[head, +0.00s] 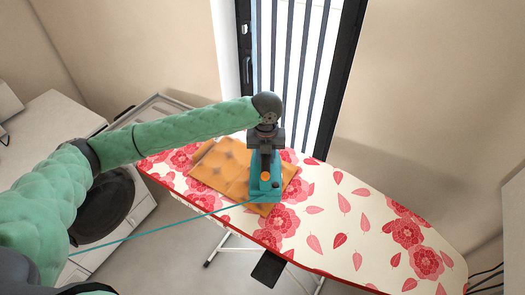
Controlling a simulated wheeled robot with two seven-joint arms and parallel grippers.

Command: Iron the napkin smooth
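The orange napkin (217,163) lies on the left part of the flowered ironing board (335,215). Its left part shows darker, uneven patches that look like creases. The teal iron (264,191) stands over the right part of the napkin and hides some of it. Napkin edges show on both sides of the iron. My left gripper (264,145) comes down from above and is shut on the iron's dark handle, whose grip is largely hidden. Whether the soleplate touches the cloth cannot be seen. My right gripper is not in view.
A teal cord (150,228) runs from the iron toward the lower left. A washing machine (103,210) and white counter (48,135) stand at left. A barred window (300,65) is behind the board. The board's right half is clear.

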